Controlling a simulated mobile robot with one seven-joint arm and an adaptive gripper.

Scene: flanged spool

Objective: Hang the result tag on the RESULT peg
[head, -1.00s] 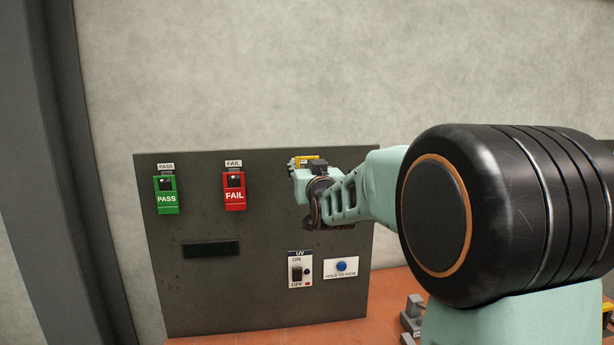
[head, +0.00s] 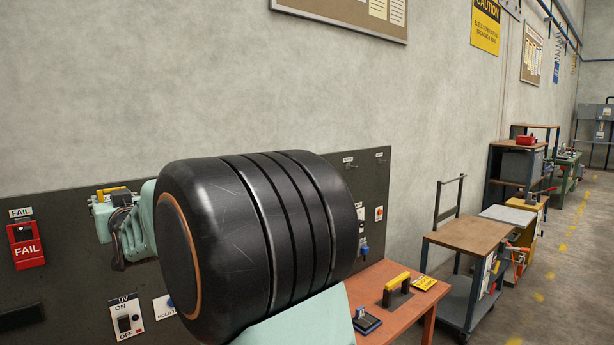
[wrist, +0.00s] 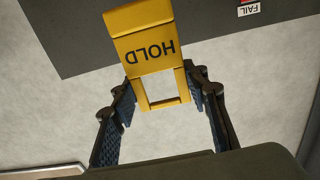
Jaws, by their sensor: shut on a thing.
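A yellow tag marked HOLD (wrist: 145,48) is held between the fingers of my gripper (wrist: 162,92) in the wrist view. The fingers grip it at its open loop end, and its lettering reads upside down there. In the head view my gripper (head: 112,222) is in front of the dark board (head: 60,262), right of the red FAIL tag (head: 25,245). A bit of yellow (head: 111,190) shows at its top. Two small pegs (head: 350,165) (head: 381,161) with labels too small to read are at the board's upper right. I cannot tell which peg is RESULT.
My arm hides the board's middle. A UV switch (head: 125,318) sits low on the board. The orange bench (head: 375,275) carries a yellow-handled block (head: 397,289), a yellow card (head: 425,283) and a small dark device (head: 367,321). Carts (head: 470,235) stand farther right.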

